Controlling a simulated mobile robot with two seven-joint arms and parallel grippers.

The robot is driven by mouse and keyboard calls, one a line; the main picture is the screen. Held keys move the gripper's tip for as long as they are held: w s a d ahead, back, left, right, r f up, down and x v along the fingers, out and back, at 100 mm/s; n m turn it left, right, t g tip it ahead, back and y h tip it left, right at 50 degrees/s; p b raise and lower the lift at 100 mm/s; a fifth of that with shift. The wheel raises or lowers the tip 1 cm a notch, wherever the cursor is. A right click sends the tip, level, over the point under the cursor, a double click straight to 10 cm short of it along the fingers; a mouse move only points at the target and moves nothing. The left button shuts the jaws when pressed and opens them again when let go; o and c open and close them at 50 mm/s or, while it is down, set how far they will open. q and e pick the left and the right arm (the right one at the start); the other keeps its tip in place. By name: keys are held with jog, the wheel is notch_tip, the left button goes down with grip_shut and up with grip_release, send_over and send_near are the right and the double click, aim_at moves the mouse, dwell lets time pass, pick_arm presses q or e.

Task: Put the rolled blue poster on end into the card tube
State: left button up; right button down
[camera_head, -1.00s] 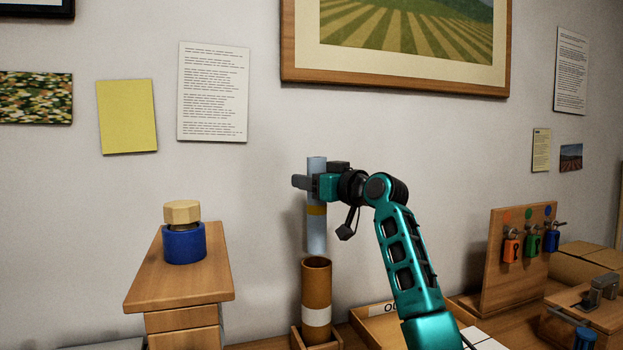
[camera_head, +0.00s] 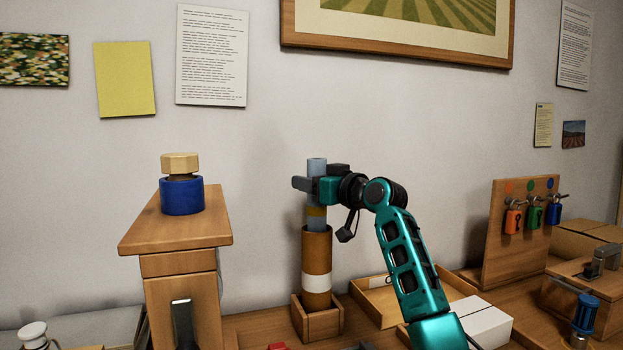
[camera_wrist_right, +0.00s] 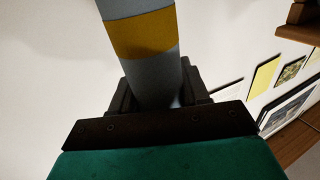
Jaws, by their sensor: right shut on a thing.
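The rolled blue poster (camera_head: 317,168) is upright, light blue with a yellow band. My right gripper (camera_head: 312,184) is shut around it above the band. In the right wrist view the poster (camera_wrist_right: 155,80) stands between the dark jaws (camera_wrist_right: 160,105). The brown card tube (camera_head: 317,253), with a white band, stands upright in a square wooden holder (camera_head: 317,322). The poster's lower end is hidden at the tube's mouth and appears to be inside it. My left gripper is not in view.
A wooden cabinet (camera_head: 180,262) with a blue ring (camera_head: 181,196) on top stands to the left. A shallow wooden tray (camera_head: 378,300) lies right of the tube. A padlock board (camera_head: 520,230) stands further right. The wall is close behind.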

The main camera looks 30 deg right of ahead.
aim_at(312, 219)
jog(key=shift+f+b, duration=1.85)
jog(key=shift+f, duration=1.35)
jog(key=shift+f+b, duration=0.55)
jog(key=shift+f, duration=0.45)
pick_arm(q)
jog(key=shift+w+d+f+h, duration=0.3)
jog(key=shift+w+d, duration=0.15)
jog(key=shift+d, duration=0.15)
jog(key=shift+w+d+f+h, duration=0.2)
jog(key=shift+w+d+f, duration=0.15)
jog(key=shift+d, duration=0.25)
pick_arm(e)
jog(key=c, duration=0.9)
grip_release()
jog(key=o, duration=0.4)
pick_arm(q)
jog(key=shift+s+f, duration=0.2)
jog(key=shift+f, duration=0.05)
